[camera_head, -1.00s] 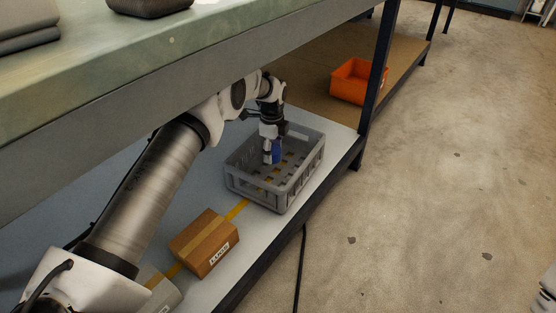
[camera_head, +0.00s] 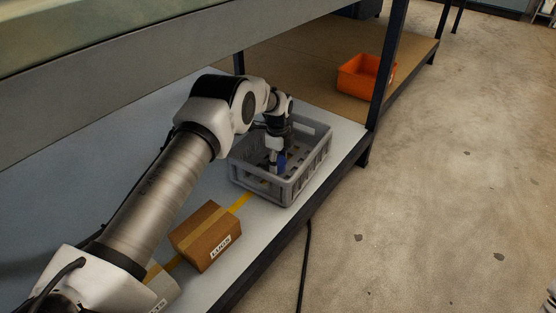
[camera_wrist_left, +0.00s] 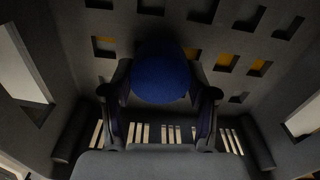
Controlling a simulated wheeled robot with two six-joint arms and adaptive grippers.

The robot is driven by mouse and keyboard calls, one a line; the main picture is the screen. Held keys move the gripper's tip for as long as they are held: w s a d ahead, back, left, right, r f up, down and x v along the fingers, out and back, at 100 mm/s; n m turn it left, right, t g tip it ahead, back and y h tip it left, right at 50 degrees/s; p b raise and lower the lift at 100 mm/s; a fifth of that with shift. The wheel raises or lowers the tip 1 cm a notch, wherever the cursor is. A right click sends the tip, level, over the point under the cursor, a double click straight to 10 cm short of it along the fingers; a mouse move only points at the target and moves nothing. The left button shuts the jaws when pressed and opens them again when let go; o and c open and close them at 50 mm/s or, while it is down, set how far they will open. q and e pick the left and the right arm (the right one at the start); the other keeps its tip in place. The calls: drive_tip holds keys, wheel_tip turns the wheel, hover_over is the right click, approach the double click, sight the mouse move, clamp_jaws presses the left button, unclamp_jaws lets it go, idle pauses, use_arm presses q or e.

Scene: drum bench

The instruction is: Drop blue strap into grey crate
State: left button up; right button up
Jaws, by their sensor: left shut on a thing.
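The blue strap (camera_wrist_left: 160,78) is between the two fingers of my left gripper (camera_wrist_left: 160,105) in the left wrist view. It looks like a rounded blue bundle. In the head view a small piece of the strap (camera_head: 282,162) shows at the tip of my left gripper (camera_head: 275,165), which points down inside the grey crate (camera_head: 290,193). The crate has slotted walls and a slotted floor, which also fills the left wrist view (camera_wrist_left: 45,25). The gripper is shut on the strap. Whether the strap touches the crate floor cannot be told.
The crate stands on the lower shelf (camera_head: 225,262), under the bench top (camera_head: 130,70). A brown carton (camera_head: 205,236) marked "LUGS" sits nearer, left of the crate. An orange bin (camera_head: 364,77) stands on the farther shelf. A dark post (camera_head: 389,70) rises right of the crate.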

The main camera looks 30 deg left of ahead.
sight(278, 160)
use_arm(q)
drive_tip(key=o, duration=1.3)
drive_tip(key=shift+c, duration=0.2)
wheel_tip(278, 160, up, 9)
drive_tip(key=p, duration=0.5)
drive_tip(key=shift+f, duration=0.15)
